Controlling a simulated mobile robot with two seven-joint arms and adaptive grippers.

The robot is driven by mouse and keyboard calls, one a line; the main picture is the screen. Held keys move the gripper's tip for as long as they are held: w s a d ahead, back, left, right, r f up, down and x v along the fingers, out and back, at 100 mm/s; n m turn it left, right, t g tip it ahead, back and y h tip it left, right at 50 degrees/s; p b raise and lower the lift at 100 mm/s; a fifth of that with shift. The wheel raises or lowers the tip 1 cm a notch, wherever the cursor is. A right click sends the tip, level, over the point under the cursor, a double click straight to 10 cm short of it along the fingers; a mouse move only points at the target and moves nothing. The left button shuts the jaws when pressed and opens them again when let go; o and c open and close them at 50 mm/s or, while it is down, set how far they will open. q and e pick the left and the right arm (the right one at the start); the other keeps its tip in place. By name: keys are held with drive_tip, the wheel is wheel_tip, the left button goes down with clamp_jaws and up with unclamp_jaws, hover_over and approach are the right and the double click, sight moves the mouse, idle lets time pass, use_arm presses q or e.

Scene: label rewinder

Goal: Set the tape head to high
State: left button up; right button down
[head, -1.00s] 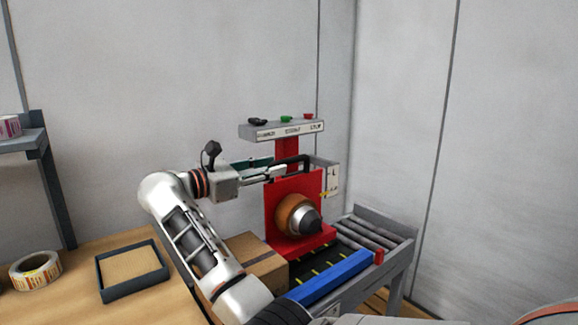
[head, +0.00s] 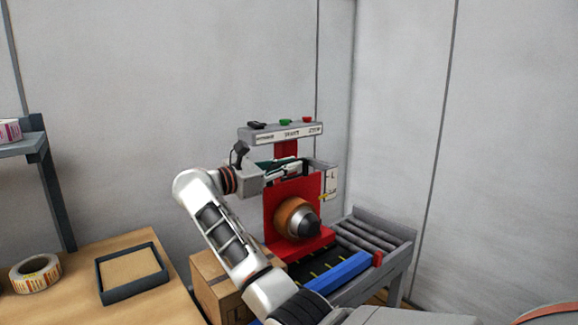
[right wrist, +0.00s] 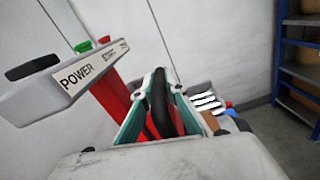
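The tape head is a red upright plate (head: 275,215) on the machine, with an orange-brown roll and dark cone (head: 298,218) on its front. A pale scale plate (head: 331,183) marked "L" stands at its right, with a small yellow pointer low beside it. A black handle (right wrist: 160,102) is at the top of the head. My right gripper (head: 298,168) reaches it from the left. In the right wrist view its teal fingers (right wrist: 160,85) stand apart on either side of the handle; I cannot tell whether they touch it. My left gripper is not in view.
A grey control bar (head: 281,132) with black, green and red controls hangs just above my gripper. A blue rail (head: 340,273) and roller conveyor (head: 372,238) lie below right. A cardboard box (head: 212,283) sits under my arm. A tray (head: 131,272) and tape roll (head: 35,273) are left.

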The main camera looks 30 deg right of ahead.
wheel_tip(320, 180, up, 6)
drive_tip(key=shift+r, duration=0.3)
drive_tip(key=c, duration=2.2)
unclamp_jaws()
drive_tip(key=shift+o, duration=0.8)
drive_tip(key=shift+f, duration=0.25)
drive_tip(key=shift+a, duration=0.2)
drive_tip(key=a, duration=0.7)
drive_tip(key=shift+s, duration=0.3)
